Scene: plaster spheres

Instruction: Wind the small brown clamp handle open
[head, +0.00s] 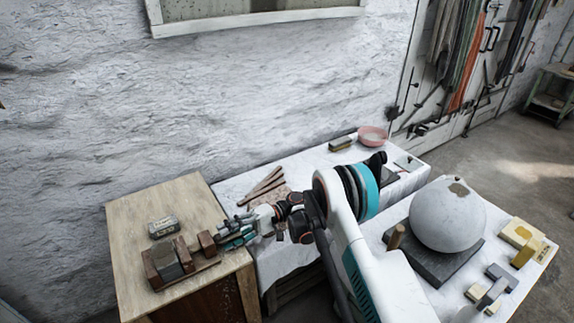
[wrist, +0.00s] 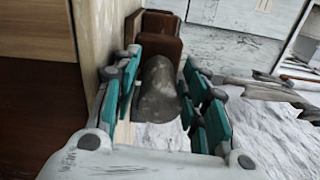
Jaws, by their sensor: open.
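The wooden clamp (head: 158,284) sits on the small wooden table in the head view. Its brown blocks stand on either side of a grey block (head: 166,262). A small brown piece (head: 207,243), which looks like the handle, is at its right end. My gripper (head: 222,238) is open right beside this piece, pointing left. In the wrist view the teal fingers (wrist: 161,66) stand apart. Brown blocks (wrist: 160,35) show beyond them, and a rounded grey-brown thing (wrist: 159,90) shows between them. I cannot tell what this thing is or whether the fingers touch anything.
The wooden table (head: 135,218) also bears a small grey box (head: 162,227). A white-covered table (head: 300,165) adjoins it, with brown sticks (head: 264,185) and a pink bowl (head: 373,136). A plaster sphere (head: 447,216) stands on a dark slab at right. The rough white wall is close behind.

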